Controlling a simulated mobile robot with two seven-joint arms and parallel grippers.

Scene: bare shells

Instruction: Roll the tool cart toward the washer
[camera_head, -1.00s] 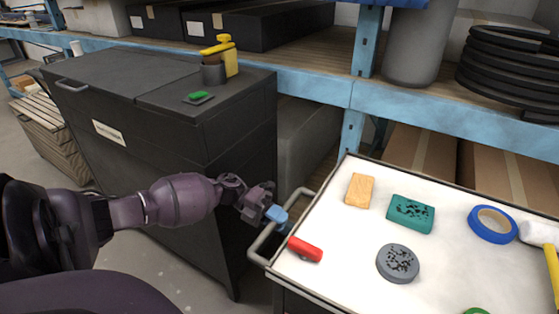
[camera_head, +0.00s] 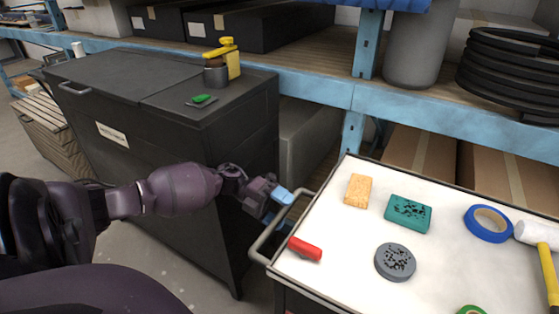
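The tool cart (camera_head: 330,262), with a white top and dark rim, is at the lower right. Its grey bar handle (camera_head: 264,244) sticks out from its left end. My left gripper (camera_head: 276,207) is at the far part of this handle, its blue fingertips apart. I cannot tell whether the bar lies between them or whether they touch it. A dark box-shaped cabinet (camera_head: 185,150) with a white label stands left of the cart; it may be the washer, but the label is too small to read. My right gripper is out of view.
On the cart are a red cylinder (camera_head: 305,249), a tan sponge (camera_head: 358,190), a teal block (camera_head: 408,214), a grey puck (camera_head: 395,262), blue tape (camera_head: 488,223) and a mallet (camera_head: 547,262). A blue shelf rack (camera_head: 440,112) stands behind. Bare floor (camera_head: 160,255) shows at lower left.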

